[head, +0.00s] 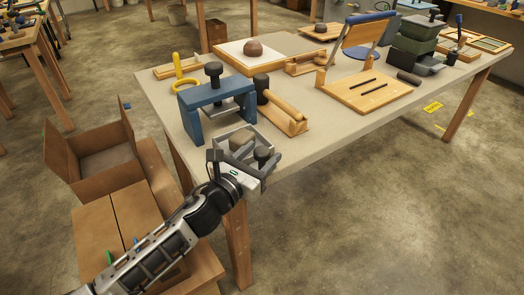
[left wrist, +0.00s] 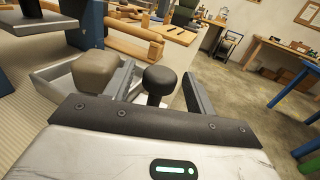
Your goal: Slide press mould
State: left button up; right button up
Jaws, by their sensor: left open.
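The press mould (head: 221,143) is a light grey open tray at the table's near corner, with a brown-grey lump (head: 241,141) in it. A dark round knob on a short stem (head: 263,153) stands at its near right side. The blue press (head: 196,123) with a black-knobbed screw stands just behind the mould. My left gripper (head: 259,166) is open at the mould's near end. In the left wrist view the knob (left wrist: 159,79) is between the spread fingers (left wrist: 160,88), with gaps on both sides. The lump (left wrist: 95,72) is left of the fingers. My right gripper is not in view.
Wooden rollers (head: 285,110) lie right of the press, and a yellow-handled tool (head: 179,70) lies behind it. A wooden stand with a blue-topped back (head: 365,90) is farther right. The table's front strip (head: 335,137) is clear. Cardboard boxes (head: 105,215) stand below left.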

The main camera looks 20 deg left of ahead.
pick_arm(q)
jog(key=shift+w+d, duration=0.15)
jog(key=shift+w, duration=0.45)
grip_shut()
jog(key=w+a, duration=0.2)
jog(key=a, duration=0.1)
jog(key=w+a+b, duration=0.1)
jog(key=w+a, duration=0.2)
jog(key=w+a+b, duration=0.1)
jog(key=w+a, duration=0.2)
jog(key=a, duration=0.1)
jog(key=shift+a+f, duration=0.1)
jog(key=shift+a+r, duration=0.2)
jog(key=shift+a, duration=0.1)
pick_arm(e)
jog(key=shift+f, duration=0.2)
pick_arm(q)
jog(key=shift+c, duration=1)
grip_release()
jog(key=shift+w, duration=0.1)
jog(key=shift+o, duration=1)
jog(key=shift+f, duration=0.1)
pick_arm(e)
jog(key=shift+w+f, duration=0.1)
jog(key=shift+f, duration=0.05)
